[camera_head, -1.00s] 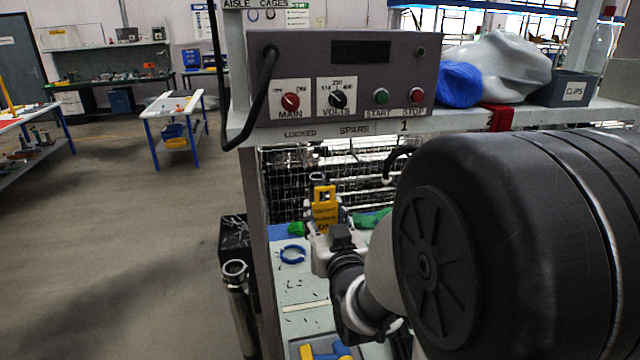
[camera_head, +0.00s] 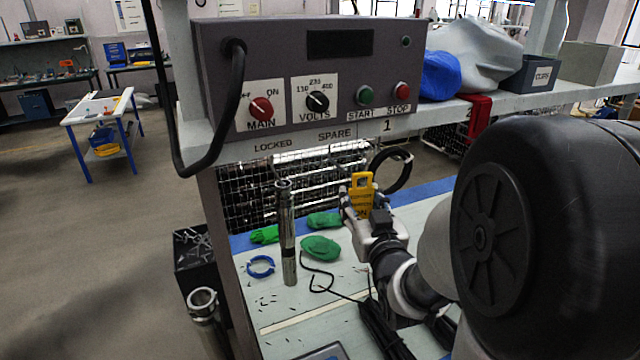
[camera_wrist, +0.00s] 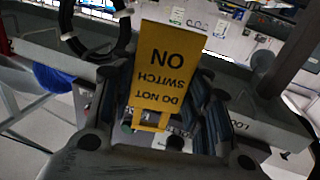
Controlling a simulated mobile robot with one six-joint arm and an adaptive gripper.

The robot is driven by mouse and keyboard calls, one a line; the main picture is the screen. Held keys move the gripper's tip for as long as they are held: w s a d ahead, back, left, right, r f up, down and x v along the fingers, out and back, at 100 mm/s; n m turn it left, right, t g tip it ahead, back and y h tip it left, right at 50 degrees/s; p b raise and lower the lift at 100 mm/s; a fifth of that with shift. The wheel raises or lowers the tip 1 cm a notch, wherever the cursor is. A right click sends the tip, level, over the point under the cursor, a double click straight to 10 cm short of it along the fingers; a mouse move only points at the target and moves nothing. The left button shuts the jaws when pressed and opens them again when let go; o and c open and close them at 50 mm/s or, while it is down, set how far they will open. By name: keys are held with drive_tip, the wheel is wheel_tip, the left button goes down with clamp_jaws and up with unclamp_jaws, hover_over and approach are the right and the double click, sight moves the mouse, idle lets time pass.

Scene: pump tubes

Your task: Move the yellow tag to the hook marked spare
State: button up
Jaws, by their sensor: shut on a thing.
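The yellow tag (camera_head: 361,190) is held upright below the shelf edge, under and slightly right of the SPARE label (camera_head: 335,134). My gripper (camera_head: 364,208) is shut on its lower part. In the wrist view the tag (camera_wrist: 165,70) reads "DO NOT SWITCH ON" upside down, between the fingers (camera_wrist: 158,105). The tag is apart from the shelf edge.
A black ring (camera_head: 407,172) hangs under label 1, close right of the tag. A metal tube (camera_head: 287,235) stands upright left of my gripper. Green cloths (camera_head: 320,247) and a blue ring (camera_head: 261,266) lie on the bench. The control box (camera_head: 310,70) sits on the shelf above.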

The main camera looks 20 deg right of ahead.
drive_tip(key=shift+w+p, duration=0.6)
drive_tip(key=w+f, duration=0.1)
drive_tip(key=w, duration=0.6)
drive_tip(key=shift+w+a+f, duration=0.15)
drive_tip(key=shift+w+f, duration=0.25)
drive_tip(key=shift+w+b, duration=0.1)
drive_tip(key=shift+b, duration=0.3)
idle(0.5)
drive_tip(key=o, duration=1.1)
